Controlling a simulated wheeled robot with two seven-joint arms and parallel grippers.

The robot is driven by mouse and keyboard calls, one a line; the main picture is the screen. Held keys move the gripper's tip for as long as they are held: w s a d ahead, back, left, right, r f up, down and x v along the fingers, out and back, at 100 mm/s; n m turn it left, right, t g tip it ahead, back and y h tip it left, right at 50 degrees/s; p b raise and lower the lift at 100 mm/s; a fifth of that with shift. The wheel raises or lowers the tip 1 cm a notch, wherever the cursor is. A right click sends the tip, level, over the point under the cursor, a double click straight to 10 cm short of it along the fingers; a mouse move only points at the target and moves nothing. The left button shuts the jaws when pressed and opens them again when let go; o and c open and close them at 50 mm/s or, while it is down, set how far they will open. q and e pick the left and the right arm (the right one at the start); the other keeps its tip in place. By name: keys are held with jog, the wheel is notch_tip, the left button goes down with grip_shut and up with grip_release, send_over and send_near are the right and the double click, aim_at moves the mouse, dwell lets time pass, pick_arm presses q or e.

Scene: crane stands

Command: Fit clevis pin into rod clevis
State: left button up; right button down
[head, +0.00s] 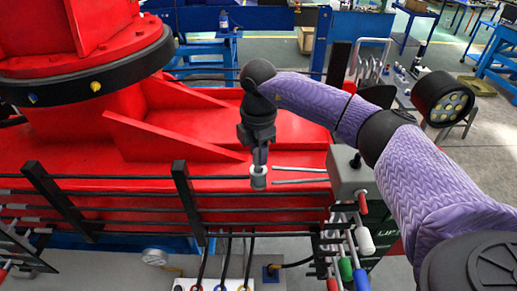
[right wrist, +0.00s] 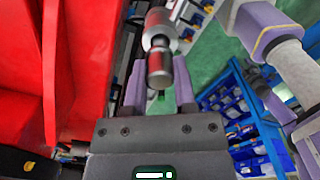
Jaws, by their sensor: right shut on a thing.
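My right gripper (head: 259,167) points down in the middle of the head view, in front of the red machine body. It is shut on a grey metal clevis pin (head: 258,183), whose wide round end shows below the fingers. In the right wrist view the pin (right wrist: 158,62) stands between the purple fingers of my gripper (right wrist: 158,88), with a wider collar and red reflections on its metal. I cannot make out the rod clevis for sure in either view. My left gripper is not in view.
Black rails (head: 110,210) run in front of the red machine (head: 150,110). A grey box (head: 352,172) stands right of the gripper, with two thin grey rods (head: 300,175) between them. Coloured handles (head: 346,268) and a gauge (head: 154,257) are lower down. A round lamp (head: 437,98) is at right.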

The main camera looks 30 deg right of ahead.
jog(key=shift+f+b, duration=0.75)
jog(key=shift+f, duration=0.45)
jog(key=shift+c, duration=1.7)
grip_release()
jog(key=shift+r, duration=0.1)
notch_tip(320, 180, up, 5)
jog(key=p, duration=0.4)
jog(key=shift+p, duration=0.35)
